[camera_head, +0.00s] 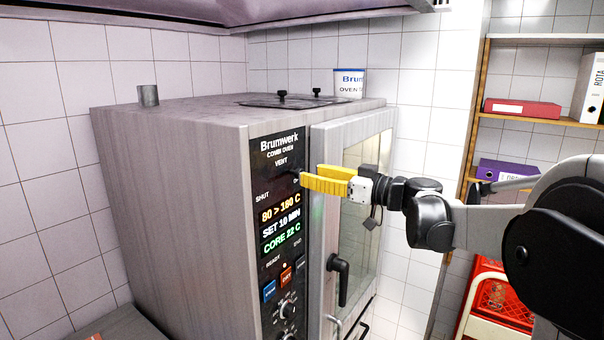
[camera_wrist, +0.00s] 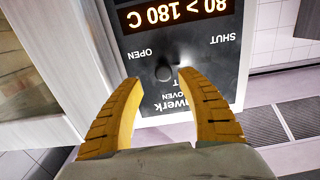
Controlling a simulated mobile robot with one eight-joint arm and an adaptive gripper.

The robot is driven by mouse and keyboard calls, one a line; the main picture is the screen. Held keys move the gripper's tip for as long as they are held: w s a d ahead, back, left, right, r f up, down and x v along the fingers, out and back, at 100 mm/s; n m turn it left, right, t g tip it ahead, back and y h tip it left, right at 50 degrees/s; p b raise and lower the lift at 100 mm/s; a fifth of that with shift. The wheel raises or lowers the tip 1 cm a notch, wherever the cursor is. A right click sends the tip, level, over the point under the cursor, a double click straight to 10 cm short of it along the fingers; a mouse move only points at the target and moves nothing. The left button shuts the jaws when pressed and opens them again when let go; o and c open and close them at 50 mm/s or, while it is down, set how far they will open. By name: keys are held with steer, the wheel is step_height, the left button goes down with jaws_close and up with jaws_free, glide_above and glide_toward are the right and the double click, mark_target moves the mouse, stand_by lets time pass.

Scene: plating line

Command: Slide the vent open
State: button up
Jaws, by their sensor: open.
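The vent control is a dark round knob (camera_wrist: 164,72) on the black oven panel (camera_wrist: 190,25). In the wrist view, which is upside down, it shows between the words OPEN and SHUT, nearer OPEN in the picture. My gripper (camera_head: 312,176) has yellow fingers and is in front of the panel's upper right edge in the head view. In the wrist view my gripper (camera_wrist: 160,83) is open, with one fingertip on each side of the knob. I cannot tell whether either finger touches it. In the head view the knob is not clearly visible, and the fingers cover part of the OPEN label.
The combi oven (camera_head: 175,150) has a glass door (camera_head: 365,150) with a black handle (camera_head: 338,280), right of the panel. Buttons and a dial (camera_head: 287,308) sit low on the panel. Shelves (camera_head: 535,120) are at right.

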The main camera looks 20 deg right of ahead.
steer(key=v, duration=0.8)
steer(key=shift+w, duration=0.1)
steer(key=s+a+f+m+g+h+b, duration=0.15)
steer(key=s+a+f+b, duration=0.35)
steer(key=f, duration=0.5)
steer(key=s+a+f+m+g+h+b, duration=0.1)
steer(key=s+a+f+g+b, duration=0.15)
steer(key=a+f+b, duration=0.5)
steer(key=s+a+f+m+g+h+b, duration=0.1)
steer(key=s+a+f+g+b, duration=0.2)
steer(key=f, duration=0.9)
steer(key=s+f+m+h+b, duration=0.1)
steer(key=s+f+b, duration=0.3)
steer(key=f, duration=0.5)
steer(key=s+d+f+m+h+b, duration=0.1)
steer(key=s+f+h+b, duration=0.2)
steer(key=s+f+b, duration=0.2)
steer(key=s+d+f+m+h+b, duration=0.1)
steer(key=s+f+h+b, duration=0.2)
steer(key=f, duration=1)
steer(key=s+b, duration=0.2)
steer(key=b, duration=0.3)
steer(key=shift+m+b, duration=0.35)
steer(key=shift+b, duration=0.05)
steer(key=shift+s+d, duration=0.1)
steer(key=shift+d, duration=0.05)
steer(key=shift+c, duration=0.2)
